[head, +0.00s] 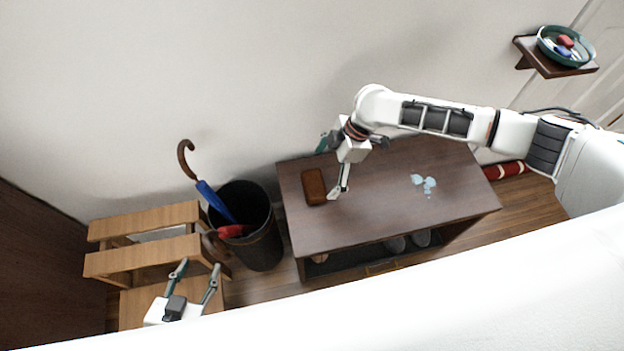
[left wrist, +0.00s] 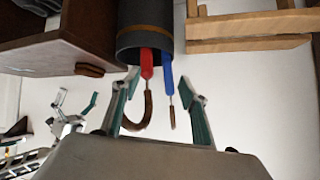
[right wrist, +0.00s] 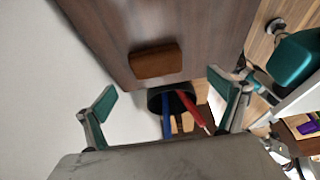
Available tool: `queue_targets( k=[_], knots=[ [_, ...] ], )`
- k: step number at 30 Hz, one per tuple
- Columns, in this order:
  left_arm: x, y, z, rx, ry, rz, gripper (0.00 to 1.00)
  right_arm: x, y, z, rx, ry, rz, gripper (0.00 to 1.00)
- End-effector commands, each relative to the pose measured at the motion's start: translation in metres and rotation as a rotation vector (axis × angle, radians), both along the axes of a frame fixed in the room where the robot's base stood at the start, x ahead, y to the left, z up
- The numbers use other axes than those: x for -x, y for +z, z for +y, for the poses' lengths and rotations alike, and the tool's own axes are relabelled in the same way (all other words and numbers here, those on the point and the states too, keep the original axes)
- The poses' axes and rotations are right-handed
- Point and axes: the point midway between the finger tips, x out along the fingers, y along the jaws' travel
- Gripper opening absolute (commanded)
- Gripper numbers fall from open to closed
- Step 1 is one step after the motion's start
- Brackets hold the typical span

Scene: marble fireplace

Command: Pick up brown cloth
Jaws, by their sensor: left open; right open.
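The brown cloth (head: 314,186) is a small, folded-looking rectangular block lying flat on the left end of the dark wooden table (head: 390,205). It also shows in the right wrist view (right wrist: 155,61), beyond the fingers and near the table edge. My right gripper (head: 329,170) is open and empty, right at the cloth, with one finger close to its right side; I cannot tell whether it touches. My left gripper (head: 198,270) is open and empty, over the wooden step stool, away from the cloth. The left wrist view shows its spread fingers (left wrist: 160,80) by the umbrella handles.
A black bin (head: 262,248) with a blue umbrella (head: 215,202) and a red umbrella (head: 232,231) stands between the stool (head: 150,247) and the table. A pale blue spill (head: 424,184) lies on the table's right half. A wall shelf (head: 545,62) holds a green bowl.

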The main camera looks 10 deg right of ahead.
Motion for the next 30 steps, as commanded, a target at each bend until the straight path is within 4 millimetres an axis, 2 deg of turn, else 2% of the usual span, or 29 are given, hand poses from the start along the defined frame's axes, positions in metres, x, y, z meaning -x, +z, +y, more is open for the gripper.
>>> queue_targets(
  k=[13, 21, 29, 30],
  knots=[
    [0.001, -0.007, -0.002, 0.001, -0.009, 0.004, 0.44, -0.002, -0.036, 0.013, 0.003, 0.002, 0.007, 0.96],
    [0.002, -0.008, -0.007, 0.010, -0.014, 0.005, 0.44, -0.004, -0.071, 0.028, 0.003, 0.003, 0.009, 0.96],
    [-0.005, 0.001, -0.007, 0.012, -0.013, -0.014, 0.44, -0.007, -0.070, 0.030, 0.003, 0.001, 0.001, 0.96],
    [-0.005, 0.001, -0.008, 0.012, -0.013, -0.015, 0.44, -0.007, -0.070, 0.030, 0.003, 0.001, 0.001, 0.85]
  ],
)
